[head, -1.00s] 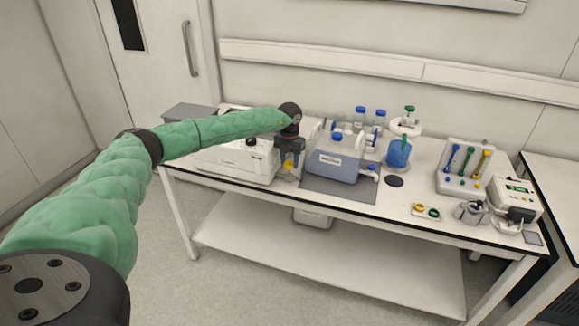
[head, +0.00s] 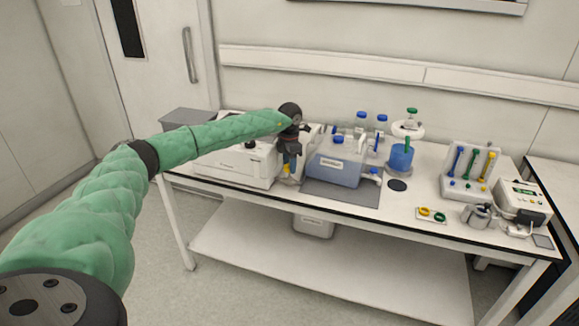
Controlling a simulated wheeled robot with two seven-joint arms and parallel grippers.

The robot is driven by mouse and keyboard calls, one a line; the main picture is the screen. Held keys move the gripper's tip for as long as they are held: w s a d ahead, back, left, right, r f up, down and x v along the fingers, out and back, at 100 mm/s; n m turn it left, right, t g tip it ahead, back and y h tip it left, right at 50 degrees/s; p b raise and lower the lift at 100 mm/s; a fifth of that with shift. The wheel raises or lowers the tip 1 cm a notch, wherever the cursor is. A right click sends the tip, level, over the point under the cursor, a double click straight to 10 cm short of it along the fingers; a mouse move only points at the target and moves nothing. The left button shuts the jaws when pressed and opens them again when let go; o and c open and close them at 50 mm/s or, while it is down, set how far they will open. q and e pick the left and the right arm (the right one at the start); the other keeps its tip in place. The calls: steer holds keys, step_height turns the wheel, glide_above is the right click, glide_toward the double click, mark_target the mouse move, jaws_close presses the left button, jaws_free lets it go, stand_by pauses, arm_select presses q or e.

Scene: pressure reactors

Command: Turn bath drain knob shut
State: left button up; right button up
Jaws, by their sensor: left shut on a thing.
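The bath is a blue-grey tank (head: 338,170) with a white label on its front, at the middle of the bench in the head view. A small yellow knob (head: 286,169) shows low at the bath's left side. My left gripper (head: 289,166) points down over this knob and is shut on it, as far as the small view shows. The fingers hide most of the knob, so its exact angle is hard to read. A blue tap-like part (head: 374,173) sticks out at the bath's lower right. My right gripper is not in view.
A white machine (head: 236,164) stands left of the gripper, close to it. Blue-capped bottles (head: 361,120) stand behind the bath. A blue beaker (head: 400,157), a rack (head: 468,172) and a small device (head: 519,200) stand to the right.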

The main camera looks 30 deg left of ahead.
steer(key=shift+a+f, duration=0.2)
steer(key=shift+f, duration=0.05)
arm_select(q)
steer(key=o, duration=1)
steer(key=shift+c, duration=0.2)
step_height(320, 180, up, 7)
steer(key=shift+r+b, duration=0.1)
steer(key=shift+b, duration=0.9)
steer(key=shift+r, duration=0.35)
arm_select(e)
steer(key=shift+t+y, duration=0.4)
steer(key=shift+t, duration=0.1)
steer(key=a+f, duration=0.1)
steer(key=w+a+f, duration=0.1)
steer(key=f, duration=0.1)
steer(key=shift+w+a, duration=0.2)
arm_select(q)
steer(key=shift+f, duration=0.1)
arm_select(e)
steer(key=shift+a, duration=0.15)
